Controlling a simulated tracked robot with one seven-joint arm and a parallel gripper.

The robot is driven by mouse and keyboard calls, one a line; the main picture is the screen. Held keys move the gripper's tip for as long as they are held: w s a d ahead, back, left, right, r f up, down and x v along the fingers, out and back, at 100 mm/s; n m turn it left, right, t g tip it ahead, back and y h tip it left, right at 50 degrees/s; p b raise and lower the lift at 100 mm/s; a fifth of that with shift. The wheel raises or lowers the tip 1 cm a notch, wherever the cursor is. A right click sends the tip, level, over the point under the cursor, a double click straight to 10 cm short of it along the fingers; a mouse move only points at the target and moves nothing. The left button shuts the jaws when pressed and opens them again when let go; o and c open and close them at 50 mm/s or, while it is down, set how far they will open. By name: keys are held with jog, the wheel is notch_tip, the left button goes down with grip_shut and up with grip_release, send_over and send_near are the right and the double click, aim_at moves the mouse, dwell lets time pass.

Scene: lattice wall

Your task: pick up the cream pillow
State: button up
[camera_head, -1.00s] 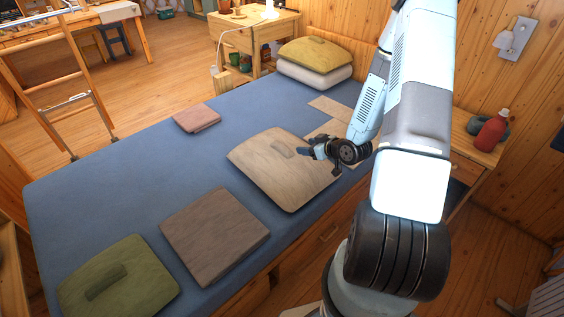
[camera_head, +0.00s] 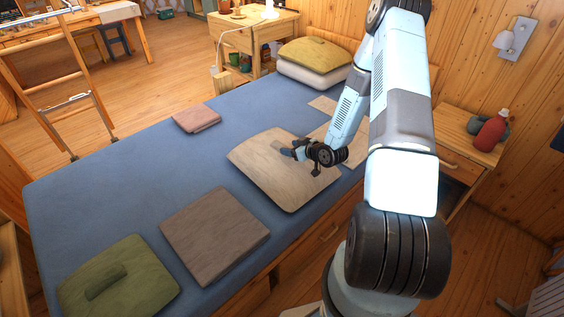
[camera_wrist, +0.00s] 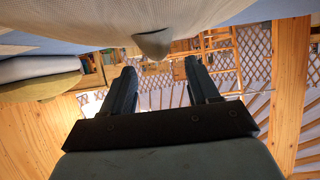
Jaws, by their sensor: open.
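The cream pillow (camera_head: 262,172) lies flat on the blue bed in the head view, with a raised tab on its top. My gripper (camera_head: 293,151) is low over its upper right part, close to the tab, which it mostly hides. In the wrist view, which looks upside down, the pillow (camera_wrist: 85,15) fills the top and its tab (camera_wrist: 153,42) hangs into view ahead of and between the fingertips. My gripper (camera_wrist: 160,75) is open there, with nothing between its fingers.
On the bed (camera_head: 110,190) lie a brown pillow (camera_head: 213,235), a green pillow (camera_head: 118,285) and a folded pink cloth (camera_head: 196,119). A yellow pillow (camera_head: 315,50) rests on a white pillow (camera_head: 310,72) at the head end. A red bottle (camera_head: 490,133) stands on the right nightstand.

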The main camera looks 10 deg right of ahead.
aim_at(284, 146)
jog(key=x, duration=0.5)
jog(key=shift+d, duration=0.2)
grip_shut()
dwell(0.3)
dwell(0.9)
